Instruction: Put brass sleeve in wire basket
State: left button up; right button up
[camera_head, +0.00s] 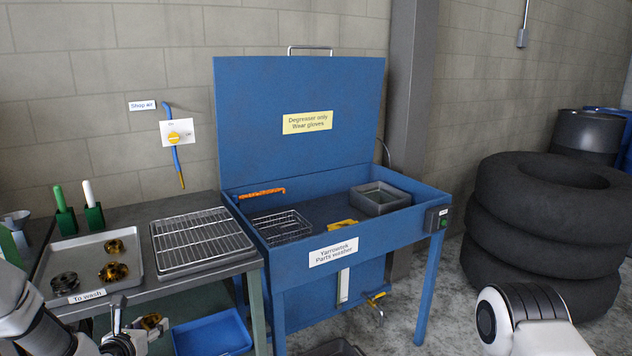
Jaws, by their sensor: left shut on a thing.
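My left gripper (147,325) is at the bottom left, in front of the bench. It is shut on a small brass ring-like part, the brass sleeve (152,321); the fingers partly hide it. The wire basket (282,226) sits inside the left part of the blue parts washer, up and to the right of the gripper, and looks empty. My right gripper is out of view; only part of my right arm shows at the bottom right.
The "To wash" tray (50,262) holds two brass parts and a dark one. A wire rack (200,240) lies between tray and washer. The washer (318,255) has a raised front wall, an open lid, an orange strip, a yellow item and a grey bin (381,204). A blue tray (212,335) is below.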

pick_arm(q)
jog(key=s+d+f+m+g+h, duration=0.2)
jog(key=s+d+m+g+h, duration=0.3)
jog(key=s+d+m+h, duration=0.6)
jog(key=s+d, duration=0.7)
jog(key=s, duration=0.1)
jog(key=shift+s+f+g, duration=0.2)
jog(key=shift+s+g, duration=0.1)
